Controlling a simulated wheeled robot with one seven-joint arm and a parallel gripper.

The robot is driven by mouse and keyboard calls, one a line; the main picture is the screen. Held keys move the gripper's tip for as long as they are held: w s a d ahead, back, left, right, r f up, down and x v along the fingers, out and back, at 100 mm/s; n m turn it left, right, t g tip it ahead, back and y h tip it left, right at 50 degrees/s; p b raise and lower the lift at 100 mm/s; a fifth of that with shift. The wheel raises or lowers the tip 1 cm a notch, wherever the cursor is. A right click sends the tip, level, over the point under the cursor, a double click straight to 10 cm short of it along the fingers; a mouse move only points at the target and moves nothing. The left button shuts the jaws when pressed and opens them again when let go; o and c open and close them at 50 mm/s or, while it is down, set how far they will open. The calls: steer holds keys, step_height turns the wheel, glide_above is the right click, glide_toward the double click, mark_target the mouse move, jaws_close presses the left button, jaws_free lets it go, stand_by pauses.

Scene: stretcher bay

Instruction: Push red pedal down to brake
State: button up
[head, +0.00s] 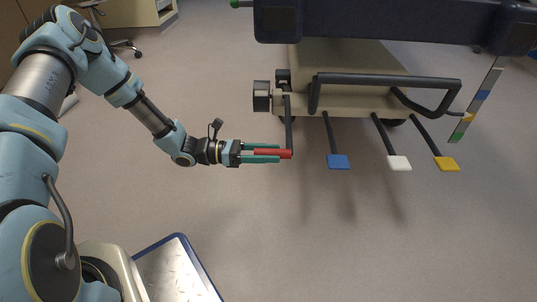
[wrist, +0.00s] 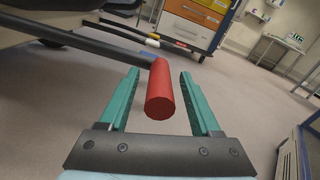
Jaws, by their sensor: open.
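The red pedal (head: 272,154) is a red bar at the end of a dark lever (head: 289,125) that comes down from the stretcher's base. My gripper (head: 279,153) reaches in from the left, with its teal fingers lying along the pedal. In the wrist view the red pedal (wrist: 161,97) points toward the camera between the two fingers of my gripper (wrist: 159,73). The fingers are open, with a gap visible on each side of the pedal. From these views I cannot tell contact above or below it.
A blue pedal (head: 338,162), a white pedal (head: 399,163) and a yellow pedal (head: 447,164) hang to the right. A dark bar frame (head: 385,79) and the stretcher (head: 390,25) are above them. The floor (head: 300,240) in front is clear. An orange-drawered cart (wrist: 193,22) stands behind.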

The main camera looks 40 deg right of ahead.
jaws_close()
stand_by(0.5)
stand_by(0.9)
